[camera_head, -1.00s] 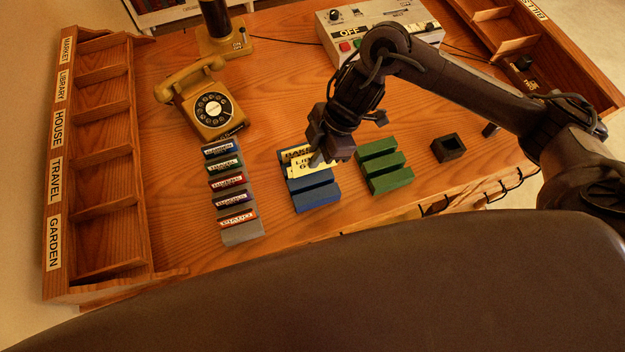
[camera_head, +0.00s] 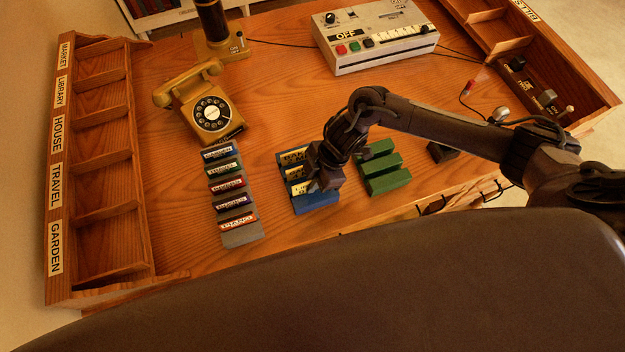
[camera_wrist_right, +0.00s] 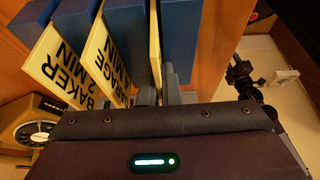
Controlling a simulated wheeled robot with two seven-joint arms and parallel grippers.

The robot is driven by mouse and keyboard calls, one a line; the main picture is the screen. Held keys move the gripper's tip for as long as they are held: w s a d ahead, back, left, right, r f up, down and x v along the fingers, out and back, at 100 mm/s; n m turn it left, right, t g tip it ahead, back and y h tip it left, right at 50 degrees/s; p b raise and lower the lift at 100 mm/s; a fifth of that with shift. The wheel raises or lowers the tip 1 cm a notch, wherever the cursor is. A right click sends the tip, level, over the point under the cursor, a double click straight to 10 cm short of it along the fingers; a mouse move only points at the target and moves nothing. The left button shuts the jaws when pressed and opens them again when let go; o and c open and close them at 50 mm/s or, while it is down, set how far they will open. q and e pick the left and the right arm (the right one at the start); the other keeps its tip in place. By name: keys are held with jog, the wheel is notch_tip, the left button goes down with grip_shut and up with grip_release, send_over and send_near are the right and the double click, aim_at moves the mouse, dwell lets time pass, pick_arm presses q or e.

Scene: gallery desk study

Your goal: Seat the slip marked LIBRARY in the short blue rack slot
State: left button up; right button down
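The blue rack (camera_head: 318,203) stands mid-desk. A BAKER slip (camera_head: 291,157) is in its far slot, and another pale slip (camera_head: 294,173) stands in the middle one. My right gripper (camera_head: 314,186) is low over the near slot, its fingers around the LIBRARY slip (camera_head: 297,188), whose marking is mostly hidden now. In the right wrist view this slip (camera_wrist_right: 155,45) shows edge-on between the fingertips (camera_wrist_right: 160,93), upright beside a blue rack block; its bottom edge is hidden, so I cannot tell how deep it sits. My left gripper is out of view.
A green rack (camera_head: 385,170) stands close to the right of the gripper. A grey rack of labelled slips (camera_head: 242,238) and a yellow telephone (camera_head: 203,105) are to the left. A control box (camera_head: 375,45) stands behind. Wooden pigeonholes (camera_head: 110,150) line the left edge.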

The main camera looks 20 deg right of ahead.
jog(key=shift+f, duration=0.2)
jog(key=c, duration=1.6)
grip_release()
jog(key=shift+r, duration=0.1)
jog(key=shift+r, duration=0.3)
jog(key=b+v, duration=0.1)
jog(key=v, duration=1)
jog(key=shift+d+r, duration=0.15)
jog(key=shift+r, duration=0.2)
jog(key=shift+f, duration=0.1)
